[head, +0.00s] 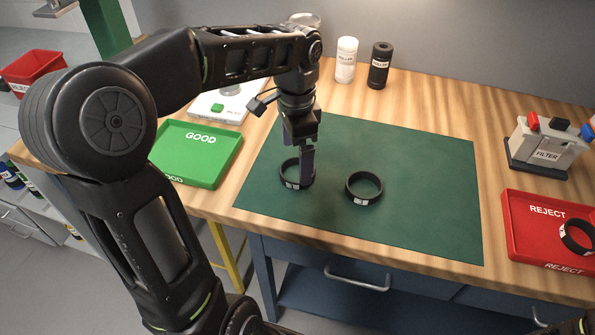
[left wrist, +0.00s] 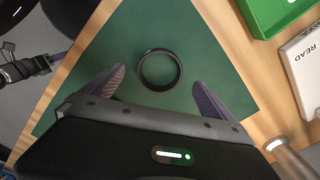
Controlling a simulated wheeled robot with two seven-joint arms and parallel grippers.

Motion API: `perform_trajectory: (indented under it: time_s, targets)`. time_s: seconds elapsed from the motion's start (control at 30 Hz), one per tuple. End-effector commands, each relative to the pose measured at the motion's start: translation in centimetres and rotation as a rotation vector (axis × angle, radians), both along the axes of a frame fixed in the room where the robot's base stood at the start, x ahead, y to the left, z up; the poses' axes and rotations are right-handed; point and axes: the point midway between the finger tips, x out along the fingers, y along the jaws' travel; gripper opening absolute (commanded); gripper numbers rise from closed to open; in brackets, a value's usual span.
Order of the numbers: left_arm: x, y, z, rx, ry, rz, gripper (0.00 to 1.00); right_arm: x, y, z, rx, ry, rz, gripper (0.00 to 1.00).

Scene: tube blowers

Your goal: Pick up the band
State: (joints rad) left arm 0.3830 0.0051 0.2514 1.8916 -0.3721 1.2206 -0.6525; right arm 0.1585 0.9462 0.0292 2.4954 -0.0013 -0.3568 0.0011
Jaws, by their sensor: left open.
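Two black ring-shaped bands with small white labels lie on the green mat (head: 420,215). The left band (head: 284,183) is partly hidden by my left gripper (head: 306,184), which points down at its right side. The right band (head: 364,187) lies clear, a short way to the right. In the left wrist view, one band (left wrist: 145,80) lies flat between the two spread fingers of the left gripper (left wrist: 156,86), with a gap on each side. The left gripper is open and holds nothing.
A green GOOD tray (head: 200,137) stands left of the mat. A red REJECT tray (head: 520,249) with another band (head: 567,243) in it stands right. The mat's right half is free.

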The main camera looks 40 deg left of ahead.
Motion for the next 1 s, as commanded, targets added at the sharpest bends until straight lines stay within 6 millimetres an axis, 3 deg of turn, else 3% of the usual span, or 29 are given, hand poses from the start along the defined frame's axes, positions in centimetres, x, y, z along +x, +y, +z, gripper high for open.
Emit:
perform_trajectory:
  time_s: [0.2, 0.3, 0.87, 1.0]
  targets:
    - [0.0, 0.0, -3.2, -0.001, 0.003, 0.0, 0.98, 0.0, 0.0, 0.3, 0.0, 0.0, 0.0, 0.36]
    - [0.0, 0.0, -3.8, 0.0, 0.001, -0.001, 0.98, 0.0, 0.0, 0.3, 0.0, 0.0, 0.0, 0.36]
    - [0.0, 0.0, -3.8, 0.0, 0.0, 0.0, 0.98, 0.0, 0.0, 0.3, 0.0, 0.0, 0.0, 0.36]
    - [0.0, 0.0, -3.8, 0.0, 0.0, 0.0, 0.89, 0.0, 0.0, 0.3, 0.0, 0.0, 0.0, 0.36]
